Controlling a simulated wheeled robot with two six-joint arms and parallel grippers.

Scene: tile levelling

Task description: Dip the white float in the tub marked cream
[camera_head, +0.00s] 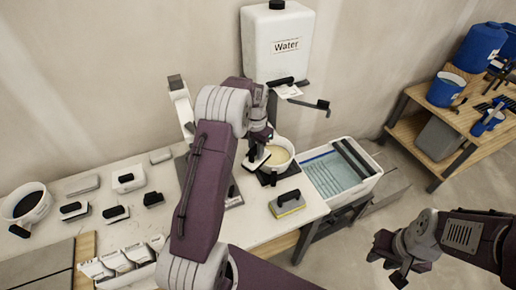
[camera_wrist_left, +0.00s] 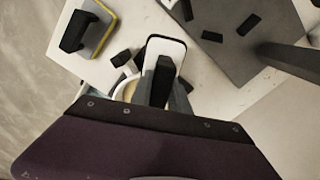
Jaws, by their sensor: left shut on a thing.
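My left gripper (camera_head: 262,141) is shut on the black handle of a white float (camera_head: 254,161). The float also shows in the left wrist view (camera_wrist_left: 176,49), partly covered by the fingers (camera_wrist_left: 160,88). A round white tub (camera_head: 285,164) with cream-coloured contents stands just right of the float in the head view. The float overlaps the tub's left side; I cannot tell its exact height above the rim. Part of the tub (camera_wrist_left: 122,91) shows below the float in the wrist view. I cannot read a mark on the tub. My right gripper (camera_head: 390,264) is empty and apart from the table, its fingers looking spread.
A water-filled tray (camera_head: 372,181) stands right of the tub. A yellow-and-grey float (camera_head: 288,206) lies in front. A white container marked Water (camera_head: 283,76) stands behind. Several small tools and a dark-filled bucket (camera_head: 47,205) are at left. A wooden shelf (camera_head: 411,128) stands at right.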

